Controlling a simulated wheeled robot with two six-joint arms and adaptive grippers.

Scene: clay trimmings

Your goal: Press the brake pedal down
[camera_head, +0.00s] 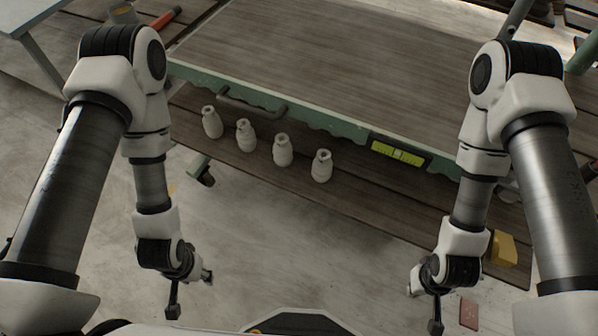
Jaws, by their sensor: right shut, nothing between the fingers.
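I cannot make out a brake pedal for certain. A dark caster-like part (204,175) sits at the foot of a green leg, at the lower left of the workbench. A small reddish-brown plate (469,314) lies on the floor at the lower right. My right gripper (416,282) is shut and empty, low in front of the bench and left of that plate. My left gripper (206,277) hangs low at the left, below the caster-like part and apart from it. Its fingers are too small to read.
The green-edged workbench (320,45) spans the top. Several pale clay bottles (283,150) stand on its lower wooden shelf (390,200). A yellow-green level (397,153) is on the front edge. A yellow part (503,248) is at right. Floor between my grippers is clear.

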